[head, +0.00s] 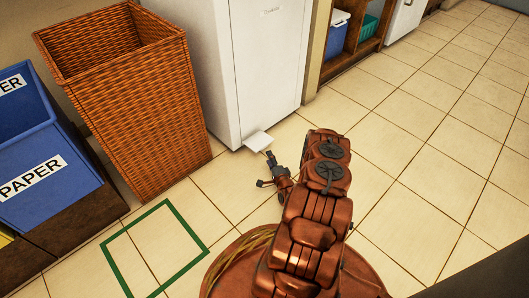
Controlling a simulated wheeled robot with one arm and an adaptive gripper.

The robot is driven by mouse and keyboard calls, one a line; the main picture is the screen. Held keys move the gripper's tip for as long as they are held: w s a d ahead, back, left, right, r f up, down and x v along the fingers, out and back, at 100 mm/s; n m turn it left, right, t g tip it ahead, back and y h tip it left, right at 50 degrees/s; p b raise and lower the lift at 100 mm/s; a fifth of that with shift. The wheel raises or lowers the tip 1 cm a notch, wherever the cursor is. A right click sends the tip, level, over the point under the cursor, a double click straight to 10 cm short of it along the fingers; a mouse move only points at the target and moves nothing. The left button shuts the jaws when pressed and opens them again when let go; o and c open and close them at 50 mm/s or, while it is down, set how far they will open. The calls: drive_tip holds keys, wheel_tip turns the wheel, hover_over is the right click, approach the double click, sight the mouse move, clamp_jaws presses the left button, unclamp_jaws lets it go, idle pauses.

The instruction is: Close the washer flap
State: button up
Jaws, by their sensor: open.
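The washer (268,72) is a tall white appliance in the upper middle of the head view. Its small white flap (257,141) sticks out near the bottom of the front, close to the floor, and stands open. My gripper (265,170) is at the end of my copper-coloured arm, low in front of the washer, just below the flap in the picture. Its fingers are spread and hold nothing. The upper finger appears very near the flap's edge; I cannot tell whether it touches.
A tall wicker basket (140,115) stands left of the washer. Blue paper bins (40,165) are at the far left. A green square outline (152,205) marks the floor. A wooden shelf (350,58) holds a blue box (336,35). The tiled floor to the right (430,130) is clear.

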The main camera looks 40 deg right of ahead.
sight(259, 142)
drive_tip(key=shift+b+x, duration=1.55)
drive_tip(key=shift+x, duration=2.35)
drive_tip(key=c, duration=0.7)
drive_tip(key=shift+s+a+f, duration=0.1)
drive_tip(key=shift+f, duration=0.05)
clamp_jaws()
